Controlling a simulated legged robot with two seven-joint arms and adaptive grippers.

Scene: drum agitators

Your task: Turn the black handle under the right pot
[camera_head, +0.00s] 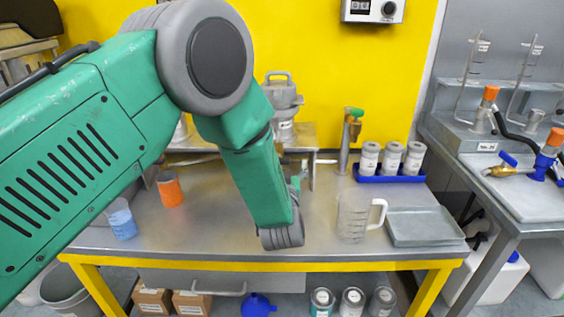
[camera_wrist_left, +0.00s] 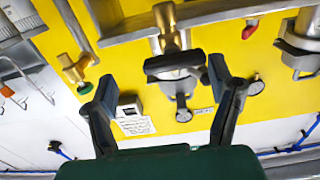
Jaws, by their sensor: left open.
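The right pot (camera_head: 283,102), a grey metal vessel with a lid handle, stands on a raised stand at the back of the bench. My left arm covers the area below it in the head view. The left wrist view appears upside down. There, the black handle (camera_wrist_left: 174,63) lies crosswise at a brass valve (camera_wrist_left: 166,22), with the pot (camera_wrist_left: 181,86) behind it. My left gripper (camera_wrist_left: 162,71) is open, with one finger on each side of the handle in the picture; contact is not visible. My right gripper is not in view.
A green-topped tap (camera_head: 350,130), a blue tray (camera_head: 375,178) of canisters, a clear jug (camera_head: 352,218) and a grey tray (camera_head: 424,228) are right of my arm.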

